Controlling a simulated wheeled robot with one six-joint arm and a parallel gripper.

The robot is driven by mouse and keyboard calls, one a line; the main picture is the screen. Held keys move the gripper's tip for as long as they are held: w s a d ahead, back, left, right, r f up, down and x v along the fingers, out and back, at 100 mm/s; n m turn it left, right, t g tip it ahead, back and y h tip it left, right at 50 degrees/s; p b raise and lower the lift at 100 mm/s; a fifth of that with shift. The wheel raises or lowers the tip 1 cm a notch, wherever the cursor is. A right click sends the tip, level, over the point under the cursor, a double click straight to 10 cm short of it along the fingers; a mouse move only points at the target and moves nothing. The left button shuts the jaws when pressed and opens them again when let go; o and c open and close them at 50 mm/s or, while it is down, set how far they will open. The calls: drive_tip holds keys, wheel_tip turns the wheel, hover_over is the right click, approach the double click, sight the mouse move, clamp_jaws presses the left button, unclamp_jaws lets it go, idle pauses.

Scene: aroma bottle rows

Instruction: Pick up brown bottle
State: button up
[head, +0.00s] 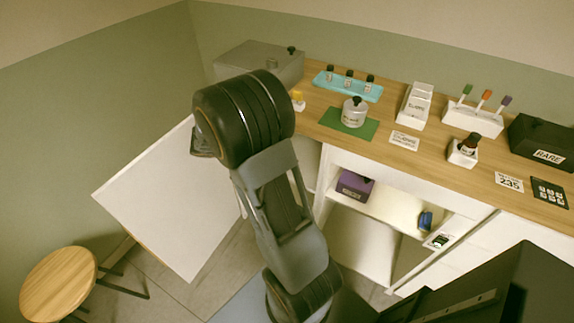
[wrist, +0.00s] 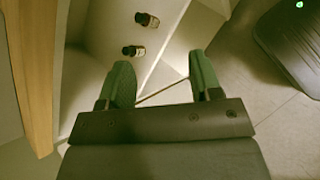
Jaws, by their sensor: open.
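A small brown bottle (head: 468,144) with a dark cap stands in a white holder (head: 460,158) on the wooden counter, in the head view. The wrist view shows two small brown bottles with dark caps, the upper one (wrist: 147,19) and the lower one (wrist: 133,50), lying against a white surface beyond my fingers. I cannot tell whether either is the bottle on the counter. My gripper (wrist: 160,74) has two green fingers, spread apart with nothing between them. Both bottles are apart from it, ahead and slightly left. My gripper is hidden behind my arm in the head view.
The wooden counter (head: 412,153) holds a teal tray (head: 360,92), a pot on a green mat (head: 340,128), a stick holder (head: 478,122) and a black box (head: 545,152). Below, an open cabinet holds a purple box (head: 354,186). A white door (head: 160,195) and stool (head: 60,285) stand left.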

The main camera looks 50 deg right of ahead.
drive_tip(key=w+d+f+n+h, duration=0.1)
drive_tip(key=w+d+f+n, duration=0.1)
drive_tip(key=d+f, duration=0.3)
drive_tip(key=w+d+f+n+h+b, duration=0.1)
drive_tip(key=d+f+n+h, duration=0.1)
drive_tip(key=d+f, duration=0.4)
drive_tip(key=w+d+f+n+t+h+b, duration=0.1)
drive_tip(key=w+d+f+n, duration=0.1)
drive_tip(key=d+f+n, duration=0.2)
drive_tip(key=shift+w+d+f, duration=0.2)
drive_tip(key=shift+d+f, duration=0.15)
drive_tip(key=shift+f, duration=0.25)
drive_tip(key=shift+w+d+f, duration=0.15)
drive_tip(key=shift+d+f, duration=0.15)
drive_tip(key=shift+f, duration=0.3)
drive_tip(key=shift+h, duration=0.3)
drive_tip(key=shift+x, duration=3.1)
drive_tip(key=shift+s, duration=0.1)
drive_tip(key=shift+c, duration=0.4)
drive_tip(key=c, duration=1)
drive_tip(key=shift+o, duration=0.2)
drive_tip(key=shift+a, duration=0.1)
